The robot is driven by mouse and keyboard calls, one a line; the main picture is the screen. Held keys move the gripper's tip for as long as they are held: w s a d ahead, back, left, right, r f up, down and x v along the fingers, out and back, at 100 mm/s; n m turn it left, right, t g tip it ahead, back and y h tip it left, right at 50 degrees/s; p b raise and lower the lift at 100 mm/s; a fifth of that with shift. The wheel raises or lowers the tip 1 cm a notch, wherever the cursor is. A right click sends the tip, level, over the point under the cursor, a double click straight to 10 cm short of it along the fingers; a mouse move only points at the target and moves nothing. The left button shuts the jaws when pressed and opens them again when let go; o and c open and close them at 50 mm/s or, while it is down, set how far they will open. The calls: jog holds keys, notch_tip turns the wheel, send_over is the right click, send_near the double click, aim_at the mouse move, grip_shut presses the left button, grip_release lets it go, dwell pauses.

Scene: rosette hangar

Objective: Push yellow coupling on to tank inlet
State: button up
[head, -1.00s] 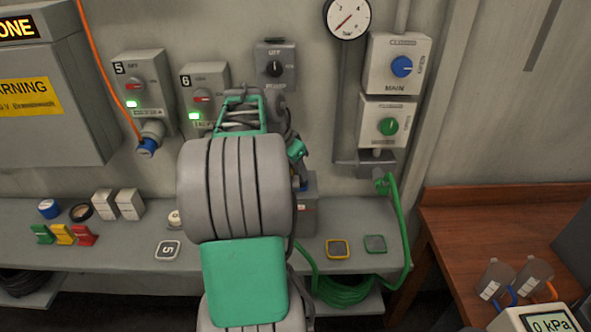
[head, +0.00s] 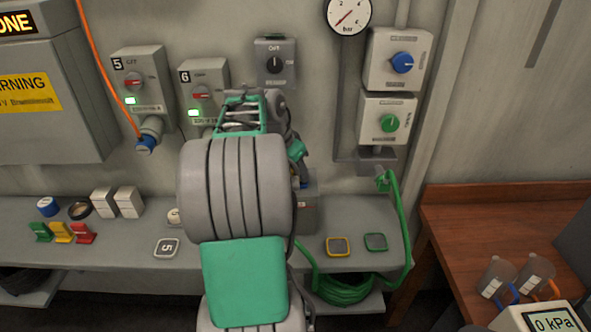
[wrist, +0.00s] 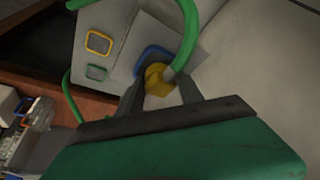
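In the wrist view the yellow coupling (wrist: 157,80) sits between the two dark fingertips of my gripper (wrist: 161,88), with a green hose bending up and away from it. The fingers flank it closely and look shut on it, though the contact is partly in shadow. In the head view my arm hides the gripper and coupling. A grey box (head: 308,210) shows partly behind my arm on the bench. I cannot make out the tank inlet for certain.
The grey bench holds a yellow-edged square (head: 338,246) and a green-edged square (head: 376,242), right of my arm. A green hose (head: 404,225) hangs from the wall fitting to a coil (head: 345,289) below. A wooden table (head: 460,215) stands at the right.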

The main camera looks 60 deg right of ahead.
jog(key=o, duration=0.3)
jog(key=shift+o, duration=0.2)
jog(key=s+v, duration=0.1)
jog(key=v, duration=0.6)
jog(key=shift+w+r, duration=0.45)
jog(key=shift+w, duration=0.1)
jog(key=shift+a, duration=0.15)
